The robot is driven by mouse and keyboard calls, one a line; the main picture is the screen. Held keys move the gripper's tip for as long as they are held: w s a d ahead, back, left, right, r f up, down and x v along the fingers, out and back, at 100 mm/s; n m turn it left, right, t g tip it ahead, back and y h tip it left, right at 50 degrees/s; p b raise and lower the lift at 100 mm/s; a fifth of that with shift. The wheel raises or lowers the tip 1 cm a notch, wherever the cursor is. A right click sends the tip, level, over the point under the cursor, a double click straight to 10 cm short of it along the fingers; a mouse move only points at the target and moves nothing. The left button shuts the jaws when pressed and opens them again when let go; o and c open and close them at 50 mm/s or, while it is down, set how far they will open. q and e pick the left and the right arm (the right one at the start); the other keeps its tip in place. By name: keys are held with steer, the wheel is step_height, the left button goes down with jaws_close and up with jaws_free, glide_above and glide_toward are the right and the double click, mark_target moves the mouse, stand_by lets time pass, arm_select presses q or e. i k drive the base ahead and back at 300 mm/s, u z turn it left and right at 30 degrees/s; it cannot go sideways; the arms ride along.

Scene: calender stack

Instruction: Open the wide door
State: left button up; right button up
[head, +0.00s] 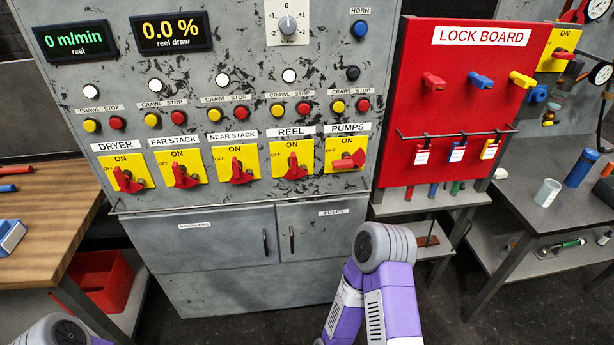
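The wide door (205,250) is the left of two grey doors low in the control cabinet. It looks shut, with its front level with the panel around it. It bears a small white label (194,225) that is hard to read. Its dark vertical handle (264,241) is near its right edge. The narrower door (325,240) beside it, labelled FUSES, also looks shut, with a handle (291,239) near its left edge. Neither of my grippers shows. Only part of my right arm at the bottom centre and a bit of my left arm at the bottom left are visible.
A thin rail (200,209) runs above the doors. A wooden bench (50,225) with a red bin (100,280) below stands left. The red lock board (455,100) and a grey table (545,215) stand right. The floor before the doors looks clear, apart from my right arm.

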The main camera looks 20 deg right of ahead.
mark_target(225, 239)
steer(key=k, duration=0.65)
steer(key=u, duration=0.75)
steer(key=i, duration=1.5)
steer(key=z, duration=0.75)
